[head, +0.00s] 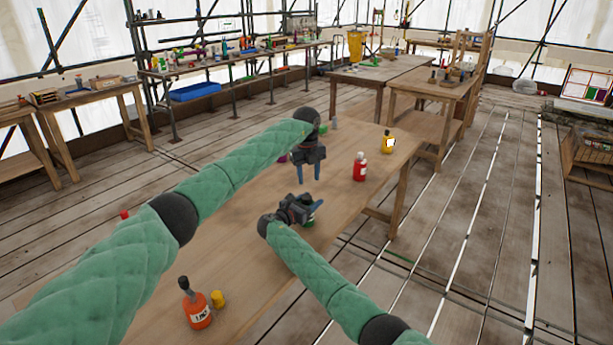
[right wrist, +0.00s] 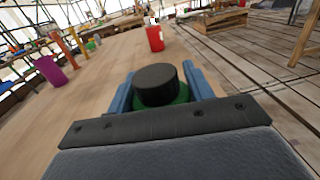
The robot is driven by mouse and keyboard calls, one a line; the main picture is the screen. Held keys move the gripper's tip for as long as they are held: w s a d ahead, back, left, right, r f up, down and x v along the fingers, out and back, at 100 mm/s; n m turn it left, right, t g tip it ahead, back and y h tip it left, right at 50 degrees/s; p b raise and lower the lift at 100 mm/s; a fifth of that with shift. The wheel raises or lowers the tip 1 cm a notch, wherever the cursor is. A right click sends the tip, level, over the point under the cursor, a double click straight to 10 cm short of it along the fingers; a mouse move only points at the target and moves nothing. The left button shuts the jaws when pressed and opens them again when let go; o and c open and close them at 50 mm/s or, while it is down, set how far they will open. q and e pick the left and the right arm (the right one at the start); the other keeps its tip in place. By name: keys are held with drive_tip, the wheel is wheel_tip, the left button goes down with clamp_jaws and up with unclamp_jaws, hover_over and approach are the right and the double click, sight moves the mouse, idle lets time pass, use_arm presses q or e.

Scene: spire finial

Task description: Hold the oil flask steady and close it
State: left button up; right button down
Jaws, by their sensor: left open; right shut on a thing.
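A green flask (head: 309,221) stands at the table's right side, mostly hidden by my right gripper (head: 310,207). The right gripper is shut on it; in the right wrist view, the blue fingers stand on both sides of the flask's green body (right wrist: 180,93). A wide black round top (right wrist: 156,84) sits above the green body. I cannot tell whether it is a tightened cap. My left gripper (head: 309,180) is open and empty, pointing down over the table, just beyond the right one.
An orange labelled bottle (head: 198,315) with a dark top stands near the front, beside a small yellow piece (head: 217,298). A red bottle (head: 359,169) and yellow bottle (head: 387,145) stand farther back. A purple object (right wrist: 50,71) is left of the flask. Bare wood (head: 250,215) lies between.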

sight(306, 197)
use_arm(q)
drive_tip(key=shift+s+a+n, duration=0.1)
drive_tip(key=shift+a+n, duration=0.25)
drive_tip(key=shift+n, duration=0.65)
drive_tip(key=shift+f, duration=0.1)
drive_tip(key=shift+f, duration=3.95)
drive_tip(key=c, duration=0.8)
drive_tip(key=shift+m, duration=1.8)
